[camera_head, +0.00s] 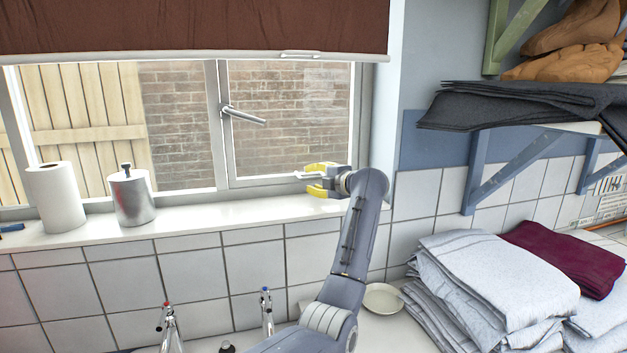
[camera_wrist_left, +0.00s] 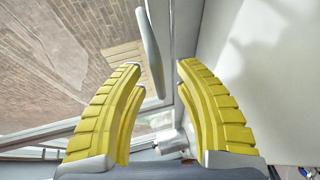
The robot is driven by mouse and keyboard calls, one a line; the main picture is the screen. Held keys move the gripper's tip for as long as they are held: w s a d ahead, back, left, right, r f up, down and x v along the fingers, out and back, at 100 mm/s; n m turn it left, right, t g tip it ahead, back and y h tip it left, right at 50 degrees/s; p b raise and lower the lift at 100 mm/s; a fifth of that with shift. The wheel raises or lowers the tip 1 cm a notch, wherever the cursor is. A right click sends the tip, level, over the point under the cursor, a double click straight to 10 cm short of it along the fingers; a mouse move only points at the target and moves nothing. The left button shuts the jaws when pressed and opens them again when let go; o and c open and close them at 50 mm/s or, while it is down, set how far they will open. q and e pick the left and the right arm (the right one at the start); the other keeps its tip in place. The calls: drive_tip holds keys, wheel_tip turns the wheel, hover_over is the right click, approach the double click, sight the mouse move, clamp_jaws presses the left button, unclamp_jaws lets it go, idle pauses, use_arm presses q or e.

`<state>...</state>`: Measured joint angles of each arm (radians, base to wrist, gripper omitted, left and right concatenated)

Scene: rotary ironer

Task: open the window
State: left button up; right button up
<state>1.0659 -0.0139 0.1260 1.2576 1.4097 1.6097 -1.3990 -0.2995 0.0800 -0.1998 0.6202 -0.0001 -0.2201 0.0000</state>
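The window (camera_head: 222,150) has a light frame, and its right pane shows a brick wall outside. It looks closed. Its metal handle (camera_head: 245,117) sits on the middle upright and points right, nearly level. My left gripper (camera_head: 312,180), with yellow fingers, is in front of the right pane's lower right, just above the sill. It is right of and below the handle, apart from it. In the left wrist view the yellow fingers (camera_wrist_left: 160,70) are open with nothing held. The handle (camera_wrist_left: 151,52) shows beyond, between the fingertips. My right gripper is in neither view.
A paper roll (camera_head: 55,198) and a metal canister (camera_head: 132,196) stand on the white sill (camera_head: 225,215), left of my gripper. A brown blind (camera_head: 190,25) hangs above. Taps (camera_head: 267,312), a bowl (camera_head: 383,298) and folded cloths (camera_head: 490,280) are below. A laden shelf is right.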

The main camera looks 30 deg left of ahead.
use_arm(q)
clamp_jaws()
idle(0.7)
